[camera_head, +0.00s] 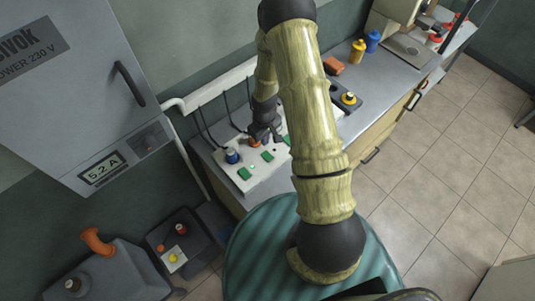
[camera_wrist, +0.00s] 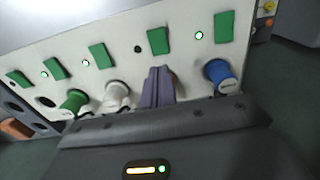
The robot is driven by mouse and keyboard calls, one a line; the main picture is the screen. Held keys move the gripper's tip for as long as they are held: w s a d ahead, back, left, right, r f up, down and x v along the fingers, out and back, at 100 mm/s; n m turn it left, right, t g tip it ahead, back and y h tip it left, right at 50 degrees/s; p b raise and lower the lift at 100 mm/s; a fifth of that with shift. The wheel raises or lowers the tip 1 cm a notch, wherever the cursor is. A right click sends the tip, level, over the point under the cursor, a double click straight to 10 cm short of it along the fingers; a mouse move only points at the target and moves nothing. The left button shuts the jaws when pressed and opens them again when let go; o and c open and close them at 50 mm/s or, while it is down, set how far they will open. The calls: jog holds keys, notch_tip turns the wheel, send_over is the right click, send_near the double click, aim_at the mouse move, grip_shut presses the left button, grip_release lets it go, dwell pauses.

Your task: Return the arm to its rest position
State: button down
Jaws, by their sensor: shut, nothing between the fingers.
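My arm arches from the base over to the counter in the head view. My gripper (camera_head: 265,132) is low over a white control panel (camera_head: 258,173) on the counter's left end. In the wrist view my gripper (camera_wrist: 158,88) has its two grey-purple fingers together, with nothing between them. They stand between a white plug (camera_wrist: 117,96) and a blue plug (camera_wrist: 221,74) on the panel; I cannot tell whether they touch it. The blue plug (camera_head: 232,156) also shows in the head view. My arm hides part of the panel and counter there.
The panel carries several green switches (camera_wrist: 158,41) and a green plug (camera_wrist: 73,101). A grey cabinet (camera_head: 75,60) reading 5.2 A hangs at left. A yellow bottle (camera_head: 357,51), a blue bottle (camera_head: 372,40) and an orange block (camera_head: 333,66) stand farther along the counter. Tiled floor (camera_head: 440,180) at right is clear.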

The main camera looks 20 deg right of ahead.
dwell(0.4)
jog(key=s+r+m+t+b, duration=0.1)
jog(key=s+r, duration=0.3)
jog(key=r, duration=0.4)
jog(key=s+a+r+m+b, duration=0.1)
jog(key=s+r+m, duration=0.1)
jog(key=s+r, duration=0.2)
jog(key=s+a+r+m+t, duration=0.1)
jog(key=s+r, duration=0.4)
jog(key=r, duration=0.6)
jog(key=shift+r+m+t+b, duration=0.3)
jog(key=shift+b, duration=0.1)
jog(key=shift+s, duration=0.1)
